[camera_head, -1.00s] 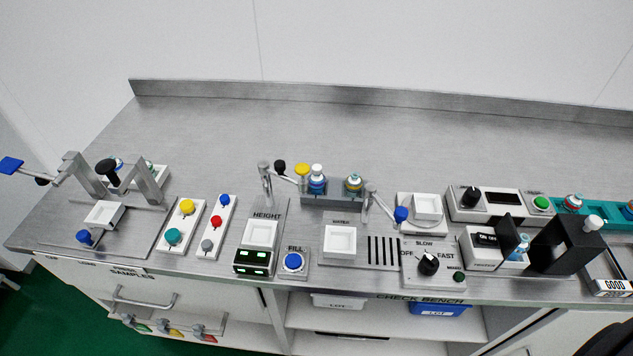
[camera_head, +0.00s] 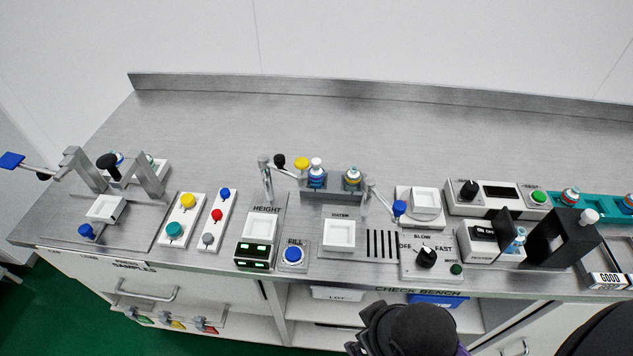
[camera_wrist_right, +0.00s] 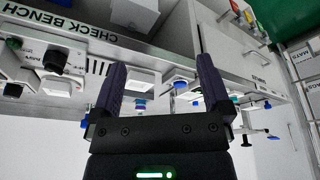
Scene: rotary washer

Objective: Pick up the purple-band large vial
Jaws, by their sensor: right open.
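My right gripper (camera_head: 400,330) comes in at the bottom edge of the head view, in front of the bench and away from the vials. In the right wrist view the gripper (camera_wrist_right: 161,65) is open, its two dark fingers apart with nothing held between them. Two capped vials stand in a grey rack at the bench middle: a white-capped one with a blue-looking band (camera_head: 316,175) and one with a teal band (camera_head: 352,179). No band shows clearly as purple, so I cannot tell which vial is the large purple-band one. My left gripper is not in view.
More vials stand at the left press (camera_head: 118,160), in the tester (camera_head: 519,240) and in a teal rack (camera_head: 596,204) at right. Levers (camera_head: 399,208), button panels and a dark upright frame (camera_head: 560,240) stand on the bench. The rear bench top is clear.

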